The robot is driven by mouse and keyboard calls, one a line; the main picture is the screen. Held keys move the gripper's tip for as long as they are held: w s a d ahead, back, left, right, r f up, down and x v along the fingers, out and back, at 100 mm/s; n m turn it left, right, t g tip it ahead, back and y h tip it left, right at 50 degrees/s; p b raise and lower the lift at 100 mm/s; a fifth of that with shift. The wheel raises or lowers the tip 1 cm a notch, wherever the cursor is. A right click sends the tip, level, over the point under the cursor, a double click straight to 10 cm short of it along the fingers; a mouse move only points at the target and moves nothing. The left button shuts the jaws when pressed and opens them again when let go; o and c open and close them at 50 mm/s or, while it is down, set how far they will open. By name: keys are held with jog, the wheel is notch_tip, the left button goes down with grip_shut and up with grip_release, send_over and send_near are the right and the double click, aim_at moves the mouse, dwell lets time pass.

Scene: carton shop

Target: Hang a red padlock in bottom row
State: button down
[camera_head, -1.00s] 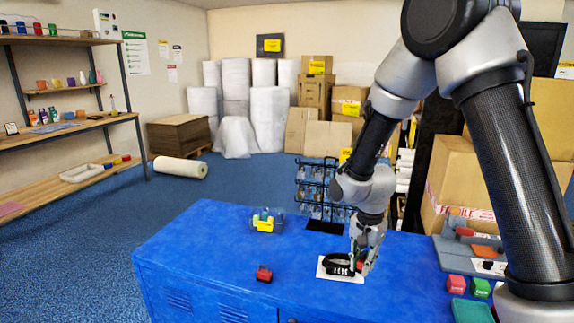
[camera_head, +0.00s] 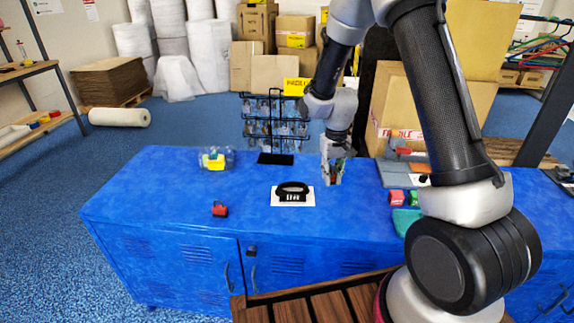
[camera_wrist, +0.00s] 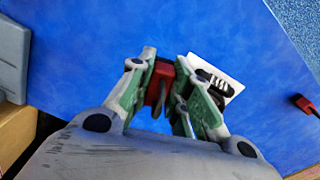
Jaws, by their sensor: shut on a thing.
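My gripper (camera_head: 333,177) is above the blue cabinet top, right of the white card. In the wrist view my gripper (camera_wrist: 168,100) is shut on a red padlock (camera_wrist: 161,70), whose body shows between the green-grey fingers; the rest is partly hidden. A second red padlock (camera_head: 220,209) lies on the cabinet top to the left; it also shows at the right edge of the wrist view (camera_wrist: 303,104). A black wire rack (camera_head: 247,108) with several hanging items stands at the back of the cabinet; its rows are too small to make out clearly.
A black cable lock with a number dial (camera_head: 292,190) lies on the white card (camera_head: 308,203). A clear bin with a yellow label (camera_head: 213,162) stands left of the rack. Red and green blocks (camera_head: 397,196) and a grey tray lie at right.

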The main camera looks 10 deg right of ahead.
jog(key=a+r, duration=0.1)
jog(key=a, duration=0.2)
jog(key=m, duration=1.7)
send_over(312, 223)
jog(key=m, duration=0.4)
jog(key=shift+r+m, duration=0.2)
jog(key=shift+m, duration=0.1)
notch_tip(312, 223, down, 10)
jog(key=shift+r, duration=0.2)
jog(key=shift+f, duration=0.1)
